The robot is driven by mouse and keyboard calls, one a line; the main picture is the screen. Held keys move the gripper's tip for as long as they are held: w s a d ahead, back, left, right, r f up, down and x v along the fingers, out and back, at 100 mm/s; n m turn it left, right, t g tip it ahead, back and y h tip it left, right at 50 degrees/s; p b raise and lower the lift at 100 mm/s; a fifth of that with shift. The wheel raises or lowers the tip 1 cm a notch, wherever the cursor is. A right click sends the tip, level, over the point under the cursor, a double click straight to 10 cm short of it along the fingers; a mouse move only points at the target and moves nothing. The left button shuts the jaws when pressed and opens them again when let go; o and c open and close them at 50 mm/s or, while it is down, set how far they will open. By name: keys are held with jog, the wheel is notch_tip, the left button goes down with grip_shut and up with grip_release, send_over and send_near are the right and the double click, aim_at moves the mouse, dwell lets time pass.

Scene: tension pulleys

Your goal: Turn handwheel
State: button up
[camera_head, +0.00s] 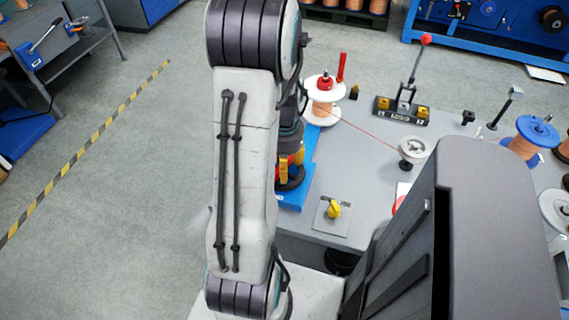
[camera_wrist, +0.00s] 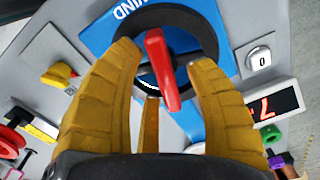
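A black round wheel (camera_wrist: 205,35) with a red bar handle (camera_wrist: 156,50) sits on a blue plate (camera_wrist: 100,38) marked "WIND" in the wrist view. My gripper (camera_wrist: 158,62) has its yellow fingers spread, with the red handle between them. I see a gap on both sides of the handle, and contact cannot be made out. In the head view, the dark wheel (camera_head: 291,184) and blue plate (camera_head: 297,198) are partly hidden behind my arm, with my gripper's yellow fingers over the wheel.
A white-flanged copper spool (camera_head: 322,112) stands behind the wheel, its thread running to a silver pulley (camera_head: 412,147). A yellow knob (camera_head: 334,209) is on the table's near side. A red-ball lever (camera_head: 425,40) stands at the back. The wrist view shows a lit red display (camera_wrist: 270,104).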

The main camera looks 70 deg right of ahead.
notch_tip(320, 180, up, 12)
dwell(0.9)
dwell(0.7)
jog(key=a+f+n, duration=0.2)
jog(key=a+n, duration=0.2)
jog(key=a, duration=0.2)
jog(key=w+a+r+n+t+p, duration=0.1)
jog(key=w+a+r+n, duration=0.2)
jog(key=a, duration=0.6)
jog(key=w+a+r+n+t+p, duration=0.1)
jog(key=w+a+r+n+p, duration=0.1)
jog(key=w+a+r+n, duration=0.2)
jog(key=w+a+r+n+t+p, duration=0.1)
jog(key=w+a+r+n+p, duration=0.1)
jog(key=w+a+n, duration=0.4)
jog(key=a+r+n, duration=0.1)
jog(key=a+n, duration=0.3)
jog(key=a, duration=0.3)
jog(key=shift+w+a+r, duration=0.15)
jog(key=shift+w+a, duration=0.05)
jog(key=shift+a, duration=0.15)
jog(key=shift+d, duration=0.1)
